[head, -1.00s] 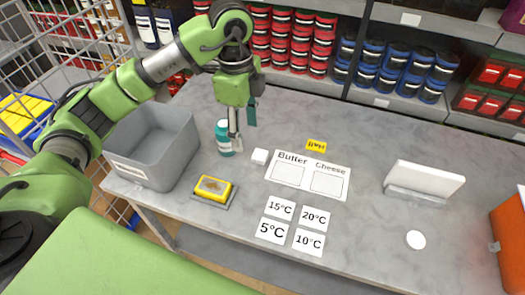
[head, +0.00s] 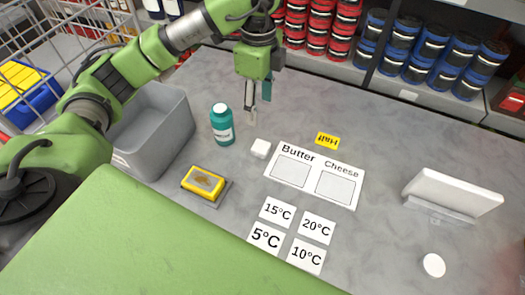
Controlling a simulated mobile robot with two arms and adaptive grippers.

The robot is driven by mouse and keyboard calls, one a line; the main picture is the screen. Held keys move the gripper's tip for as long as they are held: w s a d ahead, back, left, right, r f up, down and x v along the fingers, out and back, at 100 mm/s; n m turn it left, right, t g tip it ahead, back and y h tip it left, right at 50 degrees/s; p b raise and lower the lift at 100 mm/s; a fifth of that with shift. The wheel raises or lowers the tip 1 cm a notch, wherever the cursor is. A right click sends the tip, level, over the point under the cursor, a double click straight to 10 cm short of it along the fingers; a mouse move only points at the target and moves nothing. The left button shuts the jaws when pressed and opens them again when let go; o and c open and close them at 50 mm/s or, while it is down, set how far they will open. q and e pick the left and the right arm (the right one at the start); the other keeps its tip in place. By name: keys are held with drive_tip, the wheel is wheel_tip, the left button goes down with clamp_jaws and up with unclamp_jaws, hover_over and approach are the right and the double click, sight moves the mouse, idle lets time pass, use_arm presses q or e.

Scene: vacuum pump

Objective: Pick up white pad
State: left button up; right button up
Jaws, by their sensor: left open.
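A flat white round disc (head: 434,265) lies at the lower right; I cannot tell which of the two the task calls the white pad. My left gripper (head: 258,102) is open and empty, pointing down above and behind the white block, apart from it. My right gripper is not in view.
A teal bottle (head: 222,126) stands left of the block. A grey bin (head: 177,143), a yellow butter pack (head: 204,182) and temperature cards (head: 277,211) are nearby. A white stand (head: 453,193) is at the right.

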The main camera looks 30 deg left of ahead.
use_arm(q)
wheel_tip(320, 180, down, 4)
drive_tip(key=b, duration=0.3)
drive_tip(key=p, duration=0.2)
hover_over(261, 146)
drive_tip(key=f, duration=0.8)
drive_tip(key=shift+s, duration=0.2)
drive_tip(key=shift+f+p, duration=0.65)
drive_tip(key=shift+p, duration=0.05)
wheel_tip(261, 146, down, 4)
drive_tip(key=shift+w+r+p, duration=0.15)
drive_tip(key=shift+r+p, duration=0.05)
drive_tip(key=shift+p, duration=0.55)
drive_tip(key=shift+f, duration=0.35)
drive_tip(key=c, duration=0.9)
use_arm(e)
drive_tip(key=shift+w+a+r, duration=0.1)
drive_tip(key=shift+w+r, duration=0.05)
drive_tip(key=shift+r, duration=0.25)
